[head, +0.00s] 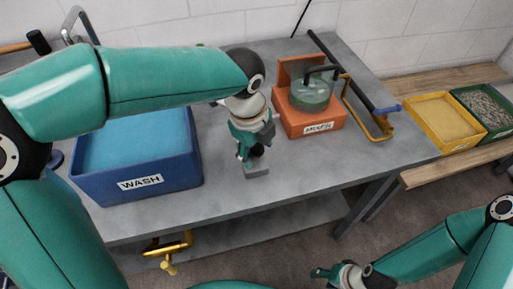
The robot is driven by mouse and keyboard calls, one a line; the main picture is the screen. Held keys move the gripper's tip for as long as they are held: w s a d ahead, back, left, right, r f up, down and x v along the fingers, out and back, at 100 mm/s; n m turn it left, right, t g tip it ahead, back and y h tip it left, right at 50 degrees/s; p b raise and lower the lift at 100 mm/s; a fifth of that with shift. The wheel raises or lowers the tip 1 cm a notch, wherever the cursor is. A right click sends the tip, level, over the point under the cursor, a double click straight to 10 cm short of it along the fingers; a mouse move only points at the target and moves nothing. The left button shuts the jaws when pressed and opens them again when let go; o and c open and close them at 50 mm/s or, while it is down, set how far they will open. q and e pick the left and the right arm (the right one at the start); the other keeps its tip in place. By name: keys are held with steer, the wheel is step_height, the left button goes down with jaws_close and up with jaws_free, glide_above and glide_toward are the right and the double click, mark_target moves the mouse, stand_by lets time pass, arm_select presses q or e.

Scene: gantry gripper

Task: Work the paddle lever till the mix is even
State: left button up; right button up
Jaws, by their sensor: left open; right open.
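The orange mixer (300,122), labelled MIXER, stands toward the back right of the grey table. A greenish see-through bowl (311,94) sits in it, with a dark bent bar over its top. I cannot tell how even the mix is. A long dark lever (345,74) with a blue end slants along the mixer's right side. My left gripper (250,158) is open, pointing down left of and in front of the mixer, apart from it. A small grey block (257,172) is just under it; contact is unclear. My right gripper (332,273) is open, low in front of the table.
A blue WASH tub (140,195) with blue contents fills the table's left side. A bent yellow-brown bar (378,128) lies right of the mixer. Yellow (440,125) and green (487,110) trays sit on a wooden bench at right. A yellow valve-like part (167,250) is below the table.

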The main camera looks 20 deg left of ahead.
arm_select(q)
steer(key=shift+f, duration=0.1)
jaws_close()
stand_by(0.3)
